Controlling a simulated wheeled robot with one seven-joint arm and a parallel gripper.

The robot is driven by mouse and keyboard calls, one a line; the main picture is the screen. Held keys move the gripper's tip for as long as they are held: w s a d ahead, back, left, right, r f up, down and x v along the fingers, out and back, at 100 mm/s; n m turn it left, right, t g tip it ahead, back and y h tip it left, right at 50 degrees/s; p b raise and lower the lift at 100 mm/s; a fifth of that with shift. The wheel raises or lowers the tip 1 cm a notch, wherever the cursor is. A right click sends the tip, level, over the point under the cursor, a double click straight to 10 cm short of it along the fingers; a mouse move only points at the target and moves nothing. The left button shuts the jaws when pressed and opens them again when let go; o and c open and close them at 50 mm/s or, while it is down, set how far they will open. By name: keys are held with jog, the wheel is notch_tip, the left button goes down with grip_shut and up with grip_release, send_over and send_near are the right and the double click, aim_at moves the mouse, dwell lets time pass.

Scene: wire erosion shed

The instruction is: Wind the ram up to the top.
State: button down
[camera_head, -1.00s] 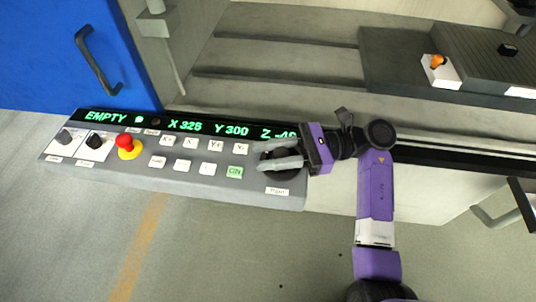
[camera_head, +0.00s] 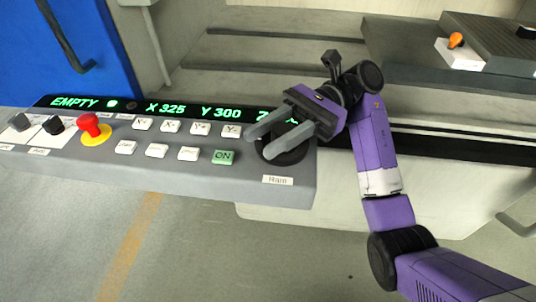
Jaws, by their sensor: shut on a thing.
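The black round ram knob (camera_head: 290,156) is at the right end of the grey control panel, above a label (camera_head: 277,181) that reads "Ram". My gripper (camera_head: 264,144) is shut on the knob, with a grey finger on either side and the fingertips pointing down-left. The knob is partly hidden by the fingers. The display strip (camera_head: 180,108) shows EMPTY, X 325, Y 300 and a Z whose value is hidden behind my gripper. The ram itself is not clearly in view.
A red emergency button (camera_head: 89,124) on a yellow base, several white keys and a green ON key (camera_head: 223,157) sit left of the knob. A blue door (camera_head: 75,50) stands behind the panel. A white block with an orange knob (camera_head: 456,45) is at upper right. Floor in front is clear.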

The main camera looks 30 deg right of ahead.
jog(key=shift+s+f+n+g+h+b, duration=0.25)
jog(key=shift+n+g+b, duration=0.4)
jog(key=shift+b, duration=0.85)
jog(key=shift+f+n+g+h+b, duration=0.1)
jog(key=shift+n+g+h+b, duration=0.3)
jog(key=shift+g+b, duration=0.85)
jog(key=shift+s+f+n+g+h+b, duration=0.2)
jog(key=shift+n+g+b, duration=0.3)
jog(key=shift+b, duration=1.3)
jog(key=g+b, duration=0.1)
jog(key=n+h+b, duration=0.1)
jog(key=b, duration=0.1)
jog(key=shift+s+d+r+n+g, duration=0.15)
jog(key=shift+r+n+g, duration=0.1)
jog(key=shift+g, duration=0.15)
jog(key=shift+b, duration=0.4)
jog(key=shift+r+h, duration=0.15)
jog(key=shift+h, duration=0.1)
jog(key=c, duration=1)
grip_release()
jog(key=shift+r, duration=0.1)
jog(key=shift+d, duration=0.1)
jog(key=shift+b+v, duration=1.6)
jog(key=shift+v, duration=2.2)
